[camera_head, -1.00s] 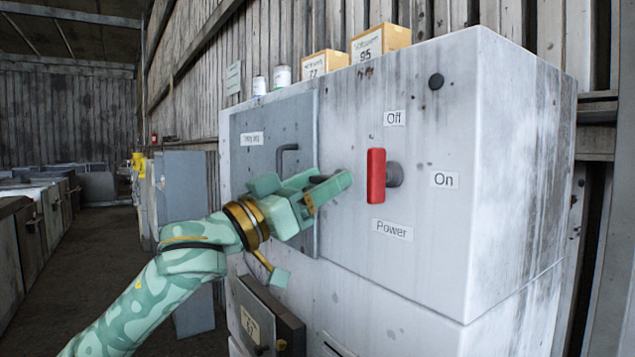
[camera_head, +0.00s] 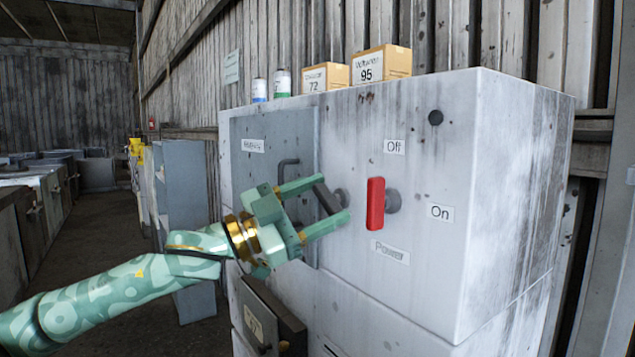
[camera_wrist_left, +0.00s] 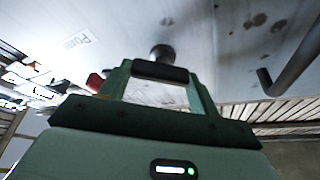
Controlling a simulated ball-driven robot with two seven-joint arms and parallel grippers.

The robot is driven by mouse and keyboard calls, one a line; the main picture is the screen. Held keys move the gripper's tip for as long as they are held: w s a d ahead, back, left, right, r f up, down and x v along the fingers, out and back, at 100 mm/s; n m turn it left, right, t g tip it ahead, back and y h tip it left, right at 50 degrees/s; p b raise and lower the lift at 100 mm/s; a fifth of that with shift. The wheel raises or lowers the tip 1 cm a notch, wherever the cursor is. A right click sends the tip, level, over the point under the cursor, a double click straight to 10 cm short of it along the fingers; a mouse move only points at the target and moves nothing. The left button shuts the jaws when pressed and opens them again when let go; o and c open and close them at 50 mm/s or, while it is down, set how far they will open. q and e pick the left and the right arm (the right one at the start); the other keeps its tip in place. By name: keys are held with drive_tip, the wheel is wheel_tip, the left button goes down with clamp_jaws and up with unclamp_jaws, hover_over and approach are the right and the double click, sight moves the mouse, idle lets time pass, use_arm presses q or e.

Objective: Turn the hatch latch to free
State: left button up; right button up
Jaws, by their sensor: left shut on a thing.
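The hatch latch (camera_head: 325,199) is a dark bar on a round grey pivot, at the right edge of the grey hatch (camera_head: 268,125) on the white cabinet. My left gripper (camera_head: 333,199) is shut on the latch bar, one green finger above it and one below. In the head view the bar is tilted, its upper end leaning left. The left wrist view shows the dark latch bar (camera_wrist_left: 160,72) spanning between the two fingertips, with the pivot behind it. My right gripper is in neither view.
A bent dark hatch handle (camera_head: 288,163) is just left of the gripper. Boxes (camera_head: 381,64) and small cans stand on the cabinet top. A lower door (camera_head: 270,318) hangs open below.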

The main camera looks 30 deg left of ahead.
use_arm(q)
drive_tip(key=m+g+p, duration=0.1)
drive_tip(key=m+p, duration=0.2)
drive_tip(key=p, duration=0.1)
drive_tip(key=m+g+p, duration=0.1)
drive_tip(key=m+p, duration=0.2)
drive_tip(key=p, duration=0.1)
drive_tip(key=m+g+p, duration=0.2)
drive_tip(key=m+p, duration=0.2)
drive_tip(key=shift+r+h, duration=0.25)
drive_tip(key=shift+h, duration=0.05)
drive_tip(key=shift+f+m+g+p, duration=0.15)
drive_tip(key=shift+m+p, duration=0.5)
drive_tip(key=shift+p, duration=0.15)
drive_tip(key=shift+f+m+g+p, duration=0.1)
drive_tip(key=shift+m+g+p, duration=0.05)
drive_tip(key=shift+m+p, duration=0.6)
drive_tip(key=o, duration=1)
